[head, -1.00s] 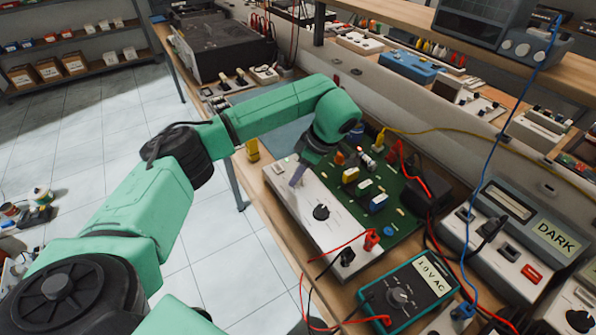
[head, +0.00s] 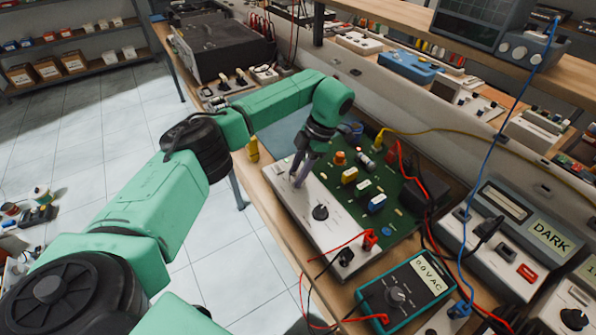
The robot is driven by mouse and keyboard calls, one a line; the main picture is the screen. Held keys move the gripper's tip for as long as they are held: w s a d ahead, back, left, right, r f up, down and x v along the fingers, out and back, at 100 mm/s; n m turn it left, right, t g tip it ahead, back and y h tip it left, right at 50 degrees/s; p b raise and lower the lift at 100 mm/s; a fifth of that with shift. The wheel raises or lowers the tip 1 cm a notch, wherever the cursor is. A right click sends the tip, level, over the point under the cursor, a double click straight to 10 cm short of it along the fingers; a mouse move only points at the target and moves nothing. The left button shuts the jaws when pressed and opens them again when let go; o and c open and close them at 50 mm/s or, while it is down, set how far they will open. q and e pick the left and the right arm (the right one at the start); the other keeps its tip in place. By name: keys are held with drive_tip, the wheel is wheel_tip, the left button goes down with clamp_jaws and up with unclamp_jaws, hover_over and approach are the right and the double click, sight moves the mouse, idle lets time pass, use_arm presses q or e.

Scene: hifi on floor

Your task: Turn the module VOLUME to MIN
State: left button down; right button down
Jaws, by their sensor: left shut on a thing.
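The module is a green circuit board (head: 405,217) with a white front panel (head: 335,233). A black knob (head: 320,212) stands free near the middle of the panel. My left gripper (head: 297,182) points down at the panel's far end, beyond that knob. Its fingers are shut on a small control there, which they mostly hide. Panel lettering, including any VOLUME mark, is too small to read. A teal meter (head: 408,291) at the panel's near end appears to read 0.0 V AC. My right gripper is not in view.
Red and black leads (head: 340,245) run from the panel's near end to the meter. A grey device labelled DARK (head: 520,235) stands to the right. A yellow cable (head: 440,130) crosses behind the board. Open tiled floor lies left of the bench.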

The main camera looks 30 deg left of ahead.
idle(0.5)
use_arm(q)
drive_tip(key=c, duration=0.5)
unclamp_jaws()
drive_tip(key=v, duration=0.2)
drive_tip(key=shift+w+d+r+b, duration=0.1)
drive_tip(key=shift+w+r+b, duration=0.1)
drive_tip(key=shift+r+b, duration=0.15)
drive_tip(key=p+v, duration=0.4)
drive_tip(key=v, duration=0.8)
drive_tip(key=shift+s+f, duration=0.1)
